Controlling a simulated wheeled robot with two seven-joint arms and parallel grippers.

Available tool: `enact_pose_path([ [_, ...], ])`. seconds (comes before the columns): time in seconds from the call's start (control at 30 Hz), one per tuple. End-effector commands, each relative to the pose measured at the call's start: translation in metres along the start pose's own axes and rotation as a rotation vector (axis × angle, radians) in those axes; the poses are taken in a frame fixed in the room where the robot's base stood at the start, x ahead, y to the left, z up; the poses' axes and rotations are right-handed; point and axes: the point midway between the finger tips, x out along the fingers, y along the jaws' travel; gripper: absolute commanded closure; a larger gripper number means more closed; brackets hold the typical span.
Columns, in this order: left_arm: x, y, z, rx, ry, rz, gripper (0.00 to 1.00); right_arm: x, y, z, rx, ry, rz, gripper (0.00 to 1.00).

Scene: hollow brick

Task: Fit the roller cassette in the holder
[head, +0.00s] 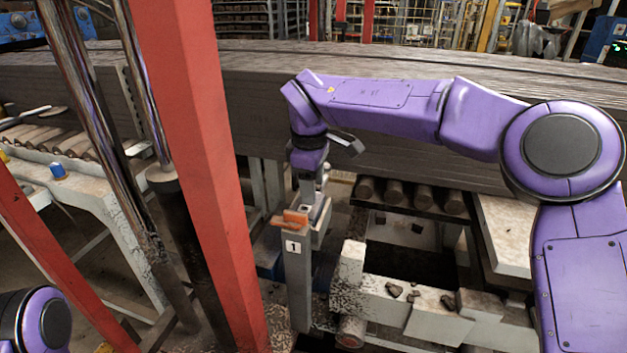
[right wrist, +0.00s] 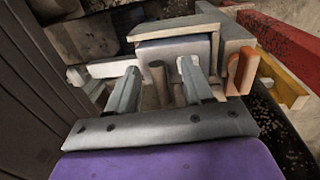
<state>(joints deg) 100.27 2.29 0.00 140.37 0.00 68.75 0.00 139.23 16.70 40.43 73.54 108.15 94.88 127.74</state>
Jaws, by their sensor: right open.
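My right gripper (head: 314,196) points down at the top of a grey post (head: 297,275) with a label "1". In the right wrist view my right gripper (right wrist: 159,78) is open, its fingers apart. A small brown cylinder (right wrist: 158,84) shows between the fingers, with a pale block (right wrist: 175,52) just beyond; I cannot tell whether they touch the fingers. These may be parts of the roller cassette, but I cannot tell for sure. An orange piece (head: 293,219) sits at the post top and also shows in the right wrist view (right wrist: 241,70). My left gripper is out of view.
A row of brown rollers (head: 410,194) lies right of the post. A pale, chipped frame (head: 400,308) with rubble stands in front. A red upright (head: 200,150) and shiny rods (head: 85,120) stand left. A long stacked grey beam (head: 430,75) runs behind my right arm.

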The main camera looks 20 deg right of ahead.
Motion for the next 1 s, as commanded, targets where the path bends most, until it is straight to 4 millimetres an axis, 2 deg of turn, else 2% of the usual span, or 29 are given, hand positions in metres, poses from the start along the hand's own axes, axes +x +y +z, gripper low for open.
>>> enact_pose_path([
  [0.13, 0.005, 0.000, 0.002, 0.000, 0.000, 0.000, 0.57, -0.018, 0.000, -0.001, 0.002, 0.004, 0.004, 0.49],
  [0.3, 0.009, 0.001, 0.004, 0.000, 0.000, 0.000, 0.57, -0.061, 0.000, 0.000, 0.002, 0.005, 0.006, 0.49],
  [0.5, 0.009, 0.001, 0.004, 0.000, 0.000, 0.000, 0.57, -0.098, -0.001, 0.000, 0.002, 0.003, 0.004, 0.49],
  [0.63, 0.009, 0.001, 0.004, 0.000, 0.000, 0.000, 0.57, -0.106, -0.001, 0.001, 0.001, 0.002, 0.003, 0.49],
  [1.0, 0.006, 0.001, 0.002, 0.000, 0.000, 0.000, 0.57, -0.110, -0.001, 0.001, 0.001, 0.003, 0.002, 0.49],
])
